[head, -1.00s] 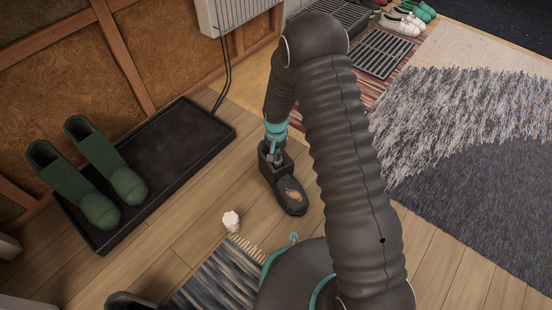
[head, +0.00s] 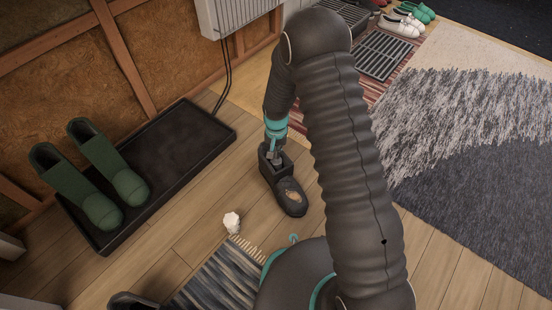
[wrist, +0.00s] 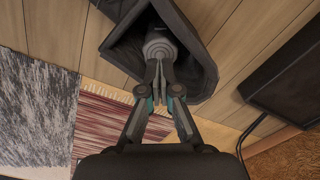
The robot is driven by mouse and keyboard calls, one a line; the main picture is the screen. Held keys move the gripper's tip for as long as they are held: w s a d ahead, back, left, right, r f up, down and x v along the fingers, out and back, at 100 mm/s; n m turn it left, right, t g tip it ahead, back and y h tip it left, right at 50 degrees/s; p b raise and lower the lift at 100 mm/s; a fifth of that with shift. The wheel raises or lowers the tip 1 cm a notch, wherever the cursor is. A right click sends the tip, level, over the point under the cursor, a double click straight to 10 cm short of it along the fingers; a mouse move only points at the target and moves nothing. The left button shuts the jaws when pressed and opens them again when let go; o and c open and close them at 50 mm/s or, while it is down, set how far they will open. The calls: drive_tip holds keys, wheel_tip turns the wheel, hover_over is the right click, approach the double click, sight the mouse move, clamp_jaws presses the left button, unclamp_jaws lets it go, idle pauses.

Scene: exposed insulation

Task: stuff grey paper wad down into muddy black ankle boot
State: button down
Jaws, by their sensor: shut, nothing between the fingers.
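The muddy black ankle boot (head: 289,197) stands upright on the wooden floor, its toe toward me and a pale brown patch on it. In the wrist view its dark open collar (wrist: 200,72) surrounds my fingertips. My gripper (wrist: 160,66) is shut and points down into the boot opening; it also shows in the head view (head: 274,158). A rounded grey lump, seemingly the grey paper wad (wrist: 159,46), lies just beyond the fingertips inside the collar. The fingers seem to touch it but do not grip it. Its lower part is hidden.
A white crumpled wad (head: 231,222) lies on the floor by a striped rug (head: 222,276). Green boots (head: 108,178) stand in a black tray (head: 190,150) at left. A large grey rug (head: 480,180) covers the right. Bare floor surrounds the boot.

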drive_tip(key=shift+r+p, duration=1.2)
drive_tip(key=shift+r, duration=1.2)
drive_tip(key=s+d+r+t+p, duration=0.2)
drive_tip(key=s+d+r, duration=0.3)
drive_tip(key=s+r, duration=0.4)
drive_tip(key=s+d+r+n+t+p, duration=0.1)
drive_tip(key=s+d+r, duration=0.5)
drive_tip(key=r, duration=1.5)
drive_tip(key=s+d+r+t+p, duration=0.2)
drive_tip(key=s+d+r, duration=0.3)
drive_tip(key=s+r, duration=0.8)
drive_tip(key=shift+d+r+n+t+p, duration=0.3)
drive_tip(key=shift+r+p, duration=0.25)
drive_tip(key=shift+r, duration=0.65)
